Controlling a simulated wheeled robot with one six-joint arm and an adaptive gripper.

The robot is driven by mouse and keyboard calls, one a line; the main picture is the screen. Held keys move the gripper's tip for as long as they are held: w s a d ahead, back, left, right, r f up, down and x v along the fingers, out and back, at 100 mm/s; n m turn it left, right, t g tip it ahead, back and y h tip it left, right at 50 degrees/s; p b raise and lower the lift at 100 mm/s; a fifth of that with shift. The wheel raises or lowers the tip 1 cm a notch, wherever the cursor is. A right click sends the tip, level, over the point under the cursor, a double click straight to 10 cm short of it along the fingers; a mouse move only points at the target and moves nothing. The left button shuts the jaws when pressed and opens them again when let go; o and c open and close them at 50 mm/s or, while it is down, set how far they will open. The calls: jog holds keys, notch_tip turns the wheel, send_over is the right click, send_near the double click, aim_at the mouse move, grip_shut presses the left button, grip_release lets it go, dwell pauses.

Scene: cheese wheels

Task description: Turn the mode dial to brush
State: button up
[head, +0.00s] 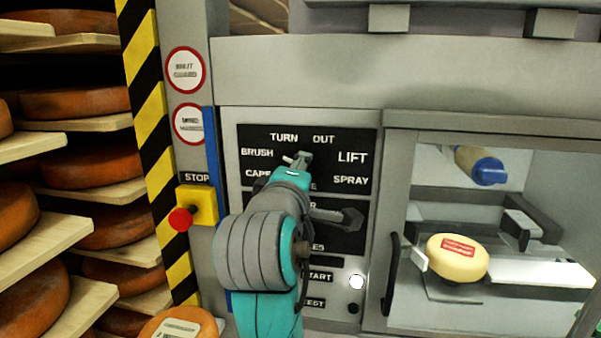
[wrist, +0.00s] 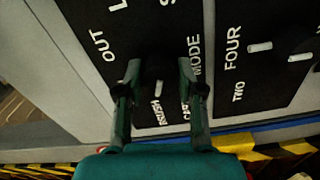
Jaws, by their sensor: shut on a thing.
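The mode dial (wrist: 157,70) is a dark knob on the black label panel (head: 352,136). Labels around it read TURN, OUT, LIFT, SPRAY, BRUSH and a partly hidden CAPE-like word. My gripper (wrist: 158,78) has one finger on each side of the knob and is shut on it. A short white mark (wrist: 158,88) on the dial points at the BRUSH label (wrist: 157,109). In the head view, my gripper (head: 300,160) covers most of the dial, and a pale pointer end (head: 289,159) shows toward BRUSH (head: 257,153).
A second dial with number labels (wrist: 238,72) sits beside the mode panel. A red stop button (head: 181,219) on a yellow box is at left. A lit START button (head: 357,282) is lower right. A cheese wheel (head: 457,258) sits inside the machine; shelves of cheese stand left.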

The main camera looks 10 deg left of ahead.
jog(key=shift+f, duration=0.1)
jog(key=o, duration=1.2)
jog(key=shift+c, duration=0.2)
jog(key=shift+s, duration=0.1)
jog(key=s, duration=1.1)
jog(key=shift+s+a, duration=0.2)
jog(key=shift+s, duration=0.2)
jog(key=shift+f, duration=0.1)
